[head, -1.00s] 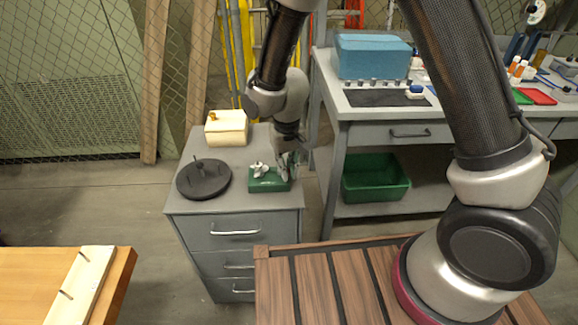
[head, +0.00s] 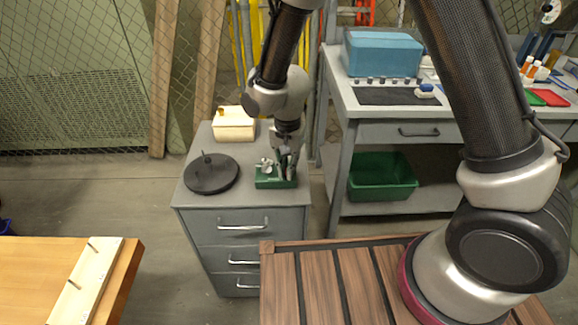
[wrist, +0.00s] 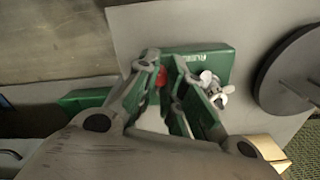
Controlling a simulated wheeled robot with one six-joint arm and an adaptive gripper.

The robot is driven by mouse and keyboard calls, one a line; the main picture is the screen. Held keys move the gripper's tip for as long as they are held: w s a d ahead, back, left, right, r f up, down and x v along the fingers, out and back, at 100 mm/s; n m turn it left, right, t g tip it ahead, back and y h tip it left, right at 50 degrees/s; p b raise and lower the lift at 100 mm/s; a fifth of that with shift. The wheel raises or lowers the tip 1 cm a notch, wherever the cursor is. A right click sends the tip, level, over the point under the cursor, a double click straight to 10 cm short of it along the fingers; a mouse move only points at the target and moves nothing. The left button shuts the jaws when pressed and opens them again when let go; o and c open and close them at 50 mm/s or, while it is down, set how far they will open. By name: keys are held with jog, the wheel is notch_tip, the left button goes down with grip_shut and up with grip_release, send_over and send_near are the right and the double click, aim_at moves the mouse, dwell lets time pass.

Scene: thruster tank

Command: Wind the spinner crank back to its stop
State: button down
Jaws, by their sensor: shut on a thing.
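The spinner is a green block (head: 277,183) on top of the grey cabinet. It carries a small pale propeller (head: 265,167), which also shows in the wrist view (wrist: 214,90). My gripper (head: 286,160) points down over the right part of the block, beside the propeller. In the wrist view my gripper's fingers (wrist: 165,64) stand on either side of a red crank knob (wrist: 160,77) at the block's edge, holding it. The fingers hide most of the crank, and its angle cannot be told.
A dark round plate with a peg (head: 211,175) lies left of the spinner on the cabinet top (head: 200,204). A cream box with a yellow knob (head: 233,125) stands behind. A workbench (head: 386,112) with a green bin (head: 381,178) below stands close on the right.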

jog(key=shift+a, duration=0.1)
dwell(0.4)
jog(key=c, duration=1.4)
grip_release()
jog(key=shift+c, duration=0.2)
jog(key=shift+r, duration=0.1)
notch_tip(320, 180, up, 12)
